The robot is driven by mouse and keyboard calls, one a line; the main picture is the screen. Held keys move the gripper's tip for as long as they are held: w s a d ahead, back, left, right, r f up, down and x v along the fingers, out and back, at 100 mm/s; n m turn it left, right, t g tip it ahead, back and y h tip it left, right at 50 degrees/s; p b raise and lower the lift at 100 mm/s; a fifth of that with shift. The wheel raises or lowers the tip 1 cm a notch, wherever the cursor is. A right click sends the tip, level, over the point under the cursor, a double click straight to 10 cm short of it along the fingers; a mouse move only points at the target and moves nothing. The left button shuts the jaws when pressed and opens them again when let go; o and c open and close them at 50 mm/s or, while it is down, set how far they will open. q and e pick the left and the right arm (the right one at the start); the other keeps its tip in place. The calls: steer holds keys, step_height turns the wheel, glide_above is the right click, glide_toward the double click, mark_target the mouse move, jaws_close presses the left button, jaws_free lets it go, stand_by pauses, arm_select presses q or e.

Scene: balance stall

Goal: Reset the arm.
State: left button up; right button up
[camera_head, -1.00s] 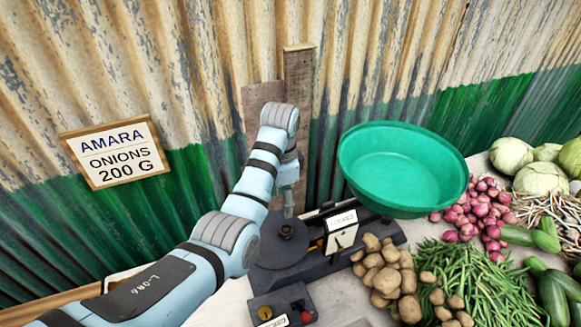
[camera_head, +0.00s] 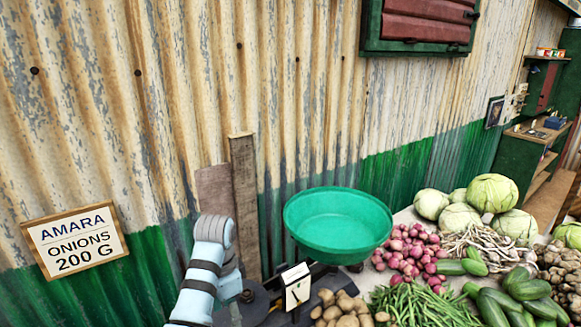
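My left arm comes in from the bottom left and reaches beside the balance. Its gripper is hidden behind the arm's end link, so its fingers do not show. The balance has an empty green bowl (camera_head: 338,222) on its right side and a white dial card (camera_head: 297,287) in front. A dark round plate (camera_head: 253,303) of the balance shows just right of my arm. A sign reading "AMARA ONIONS 200 G" (camera_head: 75,241) is on the wall at left. My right arm and gripper are out of view.
Potatoes (camera_head: 340,311), red onions (camera_head: 410,252), green beans (camera_head: 420,308), cabbages (camera_head: 492,193) and cucumbers (camera_head: 525,290) crowd the table right of the balance. A corrugated wall (camera_head: 100,110) closes off the back. Wooden boards (camera_head: 245,205) lean on it behind my arm. Shelves (camera_head: 540,145) stand far right.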

arm_select(q)
steer(key=s+a+f+n+t, duration=0.1)
steer(key=s+a+f+n, duration=0.25)
steer(key=s+f, duration=0.35)
steer(key=s+a+f+n+t, duration=0.1)
steer(key=s+a+f+n, duration=0.25)
steer(key=s+f, duration=0.35)
steer(key=s+a+r+n+t+y, duration=0.1)
steer(key=s+a+n+t, duration=0.2)
steer(key=s, duration=1.4)
step_height(320, 180, down, 21)
steer(key=a+g+b, duration=0.2)
steer(key=g+b, duration=0.1)
steer(key=s+a+f+b, duration=0.1)
steer(key=s+f+b, duration=0.1)
steer(key=s+f, duration=1.3)
steer(key=shift+s+f+g+b, duration=0.35)
steer(key=shift+f+g+b, duration=0.05)
steer(key=shift+f, duration=0.5)
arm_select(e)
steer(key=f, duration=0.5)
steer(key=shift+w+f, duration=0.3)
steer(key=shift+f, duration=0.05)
